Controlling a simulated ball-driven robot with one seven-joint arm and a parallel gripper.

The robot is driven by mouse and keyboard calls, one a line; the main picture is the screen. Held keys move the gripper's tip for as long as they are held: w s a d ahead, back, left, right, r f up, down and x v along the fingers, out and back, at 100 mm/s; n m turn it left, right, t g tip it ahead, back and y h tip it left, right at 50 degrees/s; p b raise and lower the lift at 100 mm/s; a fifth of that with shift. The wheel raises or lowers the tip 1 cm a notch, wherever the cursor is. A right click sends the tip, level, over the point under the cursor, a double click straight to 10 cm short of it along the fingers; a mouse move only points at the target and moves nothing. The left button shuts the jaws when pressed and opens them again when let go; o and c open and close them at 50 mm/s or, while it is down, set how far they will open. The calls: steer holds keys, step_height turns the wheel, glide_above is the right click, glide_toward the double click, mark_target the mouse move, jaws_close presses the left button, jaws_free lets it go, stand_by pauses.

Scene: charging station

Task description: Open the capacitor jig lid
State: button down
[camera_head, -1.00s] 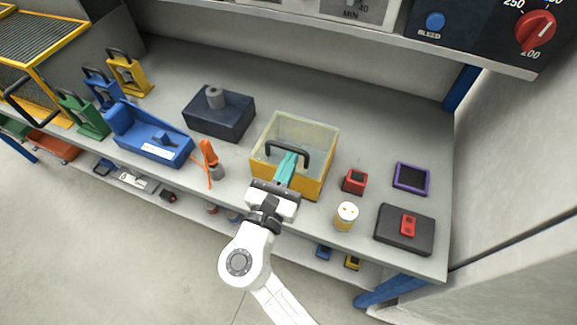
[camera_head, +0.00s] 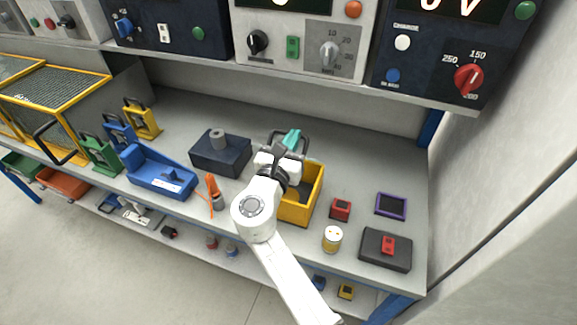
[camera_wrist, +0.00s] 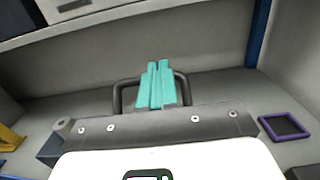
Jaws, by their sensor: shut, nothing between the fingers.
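The capacitor jig is a yellow box (camera_head: 313,193) on the workbench, with its right part showing past my arm. Its top looks open there, with a dark inside. The lid itself is mostly hidden by my gripper and arm; it appears raised toward the back. Its dark handle (camera_head: 272,138) shows on both sides of my teal fingers. My gripper (camera_head: 293,138) is shut and empty, at the handle above the back of the box. In the wrist view the fingers (camera_wrist: 158,66) cover the middle of the handle (camera_wrist: 117,97); contact cannot be told.
A dark block with a grey cylinder (camera_head: 220,155) stands left of the jig. A red block (camera_head: 341,209), a pale cylinder (camera_head: 332,240), a purple frame (camera_head: 391,206) and a black case (camera_head: 385,252) lie right. The instrument shelf (camera_head: 330,78) overhangs the back.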

steer(key=w+d+r, duration=0.2)
steer(key=w, duration=0.3)
steer(key=shift+w+r, duration=0.2)
steer(key=shift+w, duration=0.1)
steer(key=shift+r, duration=0.15)
stand_by(1.0)
